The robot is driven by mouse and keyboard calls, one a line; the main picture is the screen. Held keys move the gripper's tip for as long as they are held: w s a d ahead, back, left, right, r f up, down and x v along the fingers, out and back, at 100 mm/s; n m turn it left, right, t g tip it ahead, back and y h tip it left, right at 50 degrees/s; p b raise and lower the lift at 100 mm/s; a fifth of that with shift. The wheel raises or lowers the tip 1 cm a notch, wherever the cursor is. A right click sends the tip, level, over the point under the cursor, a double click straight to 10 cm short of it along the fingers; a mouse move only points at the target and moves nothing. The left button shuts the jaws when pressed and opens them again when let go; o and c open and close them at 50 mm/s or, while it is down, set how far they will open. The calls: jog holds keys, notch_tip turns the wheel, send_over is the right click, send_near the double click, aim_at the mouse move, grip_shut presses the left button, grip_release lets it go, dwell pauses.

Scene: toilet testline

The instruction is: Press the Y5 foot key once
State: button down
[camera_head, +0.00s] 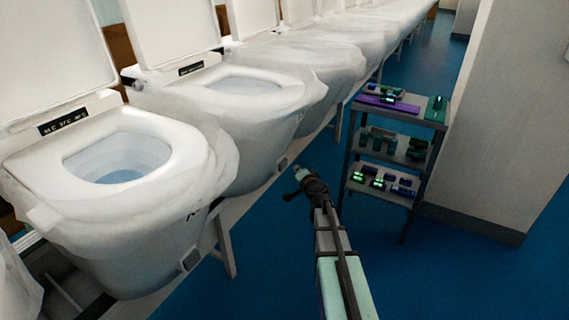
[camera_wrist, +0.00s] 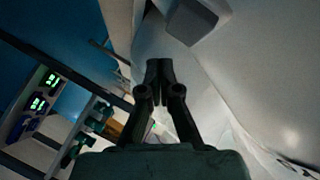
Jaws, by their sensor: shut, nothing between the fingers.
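Grey square foot keys sit low on the toilets' sides. One is on the nearest toilet (camera_head: 190,260), and another is on the second toilet (camera_head: 282,164). I cannot read Y5 on either. My gripper (camera_head: 297,172) is in front of the second toilet, close to its key in the picture. In the wrist view, my gripper (camera_wrist: 158,68) is shut and empty, fingers together. A grey square key (camera_wrist: 192,20) shows beyond the fingertips, slightly right, on a white toilet body (camera_wrist: 250,70). A gap shows between fingertips and key in that picture.
A row of white toilets (camera_head: 330,60) runs to the back. A dark shelf cart (camera_head: 412,160) with several small green and purple items stands to the right of my arm. A pale wall block (camera_head: 500,120) stands behind it. The blue floor (camera_head: 265,240) is clear around my arm.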

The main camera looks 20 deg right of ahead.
aim_at(286, 164)
jog(key=shift+w+a, duration=0.75)
jog(key=shift+w, duration=0.2)
jog(key=shift+w+a, duration=0.15)
dwell(0.8)
jog(key=shift+w+a, duration=0.15)
jog(key=shift+w, duration=0.05)
jog(key=shift+w+a, duration=0.3)
jog(key=shift+w, duration=0.05)
dwell(0.9)
dwell(0.3)
jog(key=shift+s+d+f+b, duration=0.1)
jog(key=shift+s+d+b, duration=0.45)
jog(key=shift+s, duration=0.15)
jog(key=shift+s+d, duration=0.1)
jog(key=shift+s+d+b, duration=0.7)
jog(key=shift+s+d, duration=0.05)
jog(key=shift+s, duration=0.2)
jog(key=shift+s+d+b, duration=0.65)
jog(key=shift+s+d, duration=0.1)
jog(key=shift+s, duration=0.15)
